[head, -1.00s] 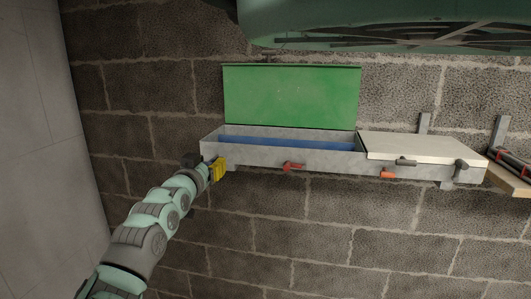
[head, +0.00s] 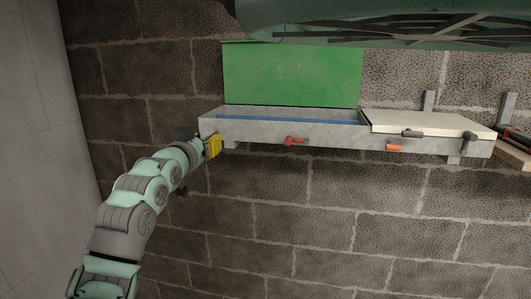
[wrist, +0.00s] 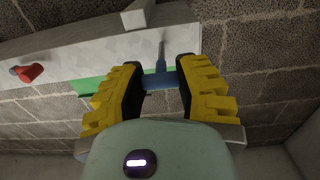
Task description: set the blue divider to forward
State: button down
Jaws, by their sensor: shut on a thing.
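The blue divider (head: 290,120) shows in the head view as a long thin blue strip inside the grey trough (head: 260,134). My gripper (head: 211,146), with yellow fingers, is at the trough's left end. In the wrist view my gripper (wrist: 158,75) is shut on a blue handle (wrist: 161,78) at the end of a thin grey rod. The rod meets the trough's pale wall (wrist: 110,52). The handle's colour matches the divider, but their join is hidden.
A green lid (head: 290,75) stands open behind the trough. A pale closed lid (head: 425,123) covers the right part. A red lever (head: 293,141) and an orange one (head: 394,148) are on the front. A large green reel (head: 390,22) hangs above.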

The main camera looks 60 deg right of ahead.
jog(key=b+v, duration=0.1)
jog(key=b, duration=0.1)
jog(key=b+v, duration=0.2)
jog(key=shift+s+d, duration=0.15)
jog(key=shift+s, duration=0.15)
jog(key=c, duration=0.9)
grip_release()
jog(key=shift+o, duration=1.4)
jog(key=shift+w, duration=0.25)
jog(key=v, duration=0.7)
jog(key=shift+s+a, duration=0.15)
jog(key=shift+a, duration=0.2)
